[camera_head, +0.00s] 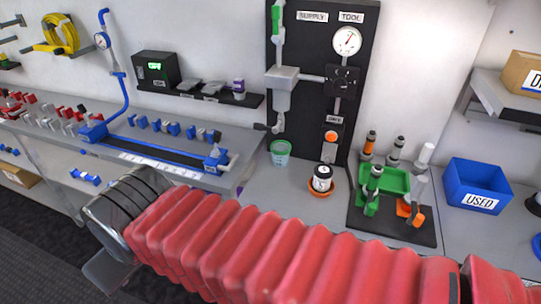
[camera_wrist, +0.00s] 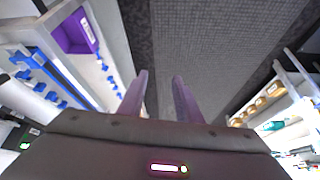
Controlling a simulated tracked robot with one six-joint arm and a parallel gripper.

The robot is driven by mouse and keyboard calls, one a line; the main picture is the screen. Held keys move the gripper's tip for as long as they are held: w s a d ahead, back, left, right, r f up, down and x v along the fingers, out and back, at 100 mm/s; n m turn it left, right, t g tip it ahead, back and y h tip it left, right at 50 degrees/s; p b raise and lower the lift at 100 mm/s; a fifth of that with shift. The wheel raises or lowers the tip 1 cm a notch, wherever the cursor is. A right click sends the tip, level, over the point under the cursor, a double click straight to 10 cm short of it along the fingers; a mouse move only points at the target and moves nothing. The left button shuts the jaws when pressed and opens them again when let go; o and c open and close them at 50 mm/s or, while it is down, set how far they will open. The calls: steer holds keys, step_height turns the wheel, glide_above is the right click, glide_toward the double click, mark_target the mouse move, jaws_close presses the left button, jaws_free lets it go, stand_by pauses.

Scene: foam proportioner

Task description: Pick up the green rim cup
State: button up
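The green rim cup (camera_head: 280,148) stands upright on the grey bench, just below the black SUPPLY/TOOL panel, in the head view. It is pale and translucent with a green rim. I cannot make it out in the wrist view. My gripper (camera_wrist: 161,78) shows two purple-grey fingers spread apart with nothing between them, so it is open and empty. In the head view my red arm crosses the foreground, its end well to the left of the cup and nearer the camera; the fingers are not clear there.
A white jar with a black lid (camera_head: 322,178) sits in an orange dish right of the cup. Further right are a green tray (camera_head: 383,181) with bottles and a blue USED bin (camera_head: 476,186). A blue fixture (camera_head: 165,150) lies left. The wrist view faces dark floor between benches.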

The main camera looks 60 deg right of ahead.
steer(key=shift+w, duration=0.35)
steer(key=shift+o, duration=1.4)
steer(key=shift+d, duration=0.2)
steer(key=o, duration=0.4)
steer(key=d+h, duration=0.1)
steer(key=d, duration=0.2)
steer(key=w+d+f+n+g+h, duration=0.1)
steer(key=d, duration=0.3)
steer(key=w+d+f+n+g+h, duration=0.1)
steer(key=d, duration=0.2)
steer(key=shift+w+d, duration=0.2)
steer(key=n+g+h, duration=0.6)
steer(key=n+h, duration=0.3)
steer(key=n, duration=0.4)
glide_toward(274, 152)
steer(key=shift+d+r, duration=0.1)
steer(key=shift+d+g, duration=0.1)
steer(key=shift+g, duration=0.2)
steer(key=shift+x, duration=4.05)
